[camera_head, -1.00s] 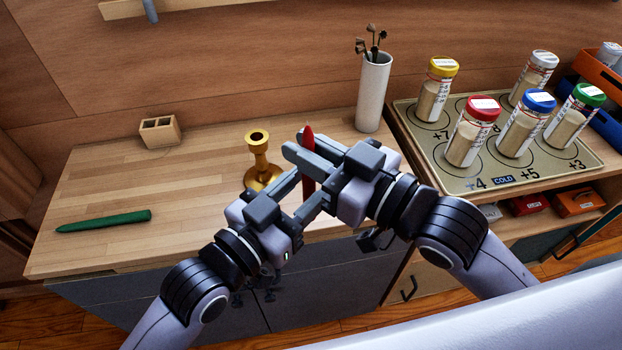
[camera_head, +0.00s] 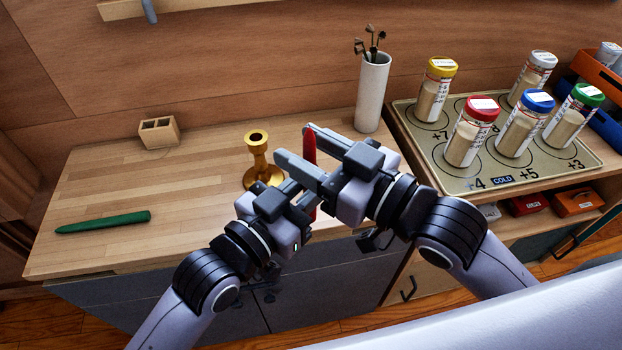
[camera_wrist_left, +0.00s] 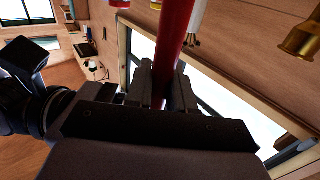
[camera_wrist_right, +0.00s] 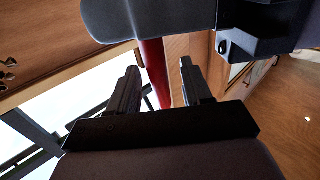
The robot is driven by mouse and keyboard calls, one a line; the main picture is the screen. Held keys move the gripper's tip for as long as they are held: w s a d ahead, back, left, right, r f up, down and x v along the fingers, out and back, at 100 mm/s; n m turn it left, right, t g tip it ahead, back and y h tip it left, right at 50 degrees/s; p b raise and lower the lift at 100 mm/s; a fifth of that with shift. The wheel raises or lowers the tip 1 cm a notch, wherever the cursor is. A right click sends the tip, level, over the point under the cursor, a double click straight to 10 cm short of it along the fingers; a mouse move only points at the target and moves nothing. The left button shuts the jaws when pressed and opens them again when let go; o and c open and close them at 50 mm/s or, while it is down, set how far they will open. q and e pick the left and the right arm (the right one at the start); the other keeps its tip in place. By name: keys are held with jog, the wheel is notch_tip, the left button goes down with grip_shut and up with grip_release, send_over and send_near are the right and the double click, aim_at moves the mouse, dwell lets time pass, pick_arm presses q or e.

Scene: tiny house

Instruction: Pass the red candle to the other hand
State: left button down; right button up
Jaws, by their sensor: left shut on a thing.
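The red candle (camera_head: 309,146) stands roughly upright in the air above the front of the counter. My left gripper (camera_head: 308,195) is shut on its lower part. The candle (camera_wrist_left: 172,45) rises between the left fingers in the left wrist view. My right gripper (camera_head: 293,142) is open, with one finger on each side of the candle higher up. In the right wrist view the candle (camera_wrist_right: 154,70) shows between the spread right fingers, with a gap to each.
A gold candlestick (camera_head: 257,165) stands just left of the grippers. A green candle (camera_head: 103,221) lies at the left, with a small wooden holder (camera_head: 158,132) behind. A white vase (camera_head: 372,92) and a tray of jars (camera_head: 437,172) are at the right. The left counter is mostly clear.

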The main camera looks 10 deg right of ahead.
jog(key=shift+r, duration=0.15)
notch_tip(320, 180, up, 10)
jog(key=shift+f, duration=0.25)
jog(key=shift+w+r, duration=0.1)
jog(key=w+d+f+m+g+h, duration=0.1)
jog(key=d+f+m+h, duration=0.35)
jog(key=f, duration=0.55)
jog(key=w+d+f+m+g+h, duration=0.1)
jog(key=d+f+m+g+h, duration=0.15)
jog(key=d+f, duration=0.6)
jog(key=s+f, duration=0.4)
jog(key=f, duration=0.4)
jog(key=s+f+h, duration=0.1)
jog(key=s+f, duration=0.3)
jog(key=f, duration=0.4)
jog(key=s+f+n+h, duration=0.1)
jog(key=s+f, duration=0.3)
jog(key=f, duration=0.3)
jog(key=shift+s+d+f, duration=0.25)
jog(key=shift+d+f, duration=0.05)
jog(key=shift+f, duration=0.1)
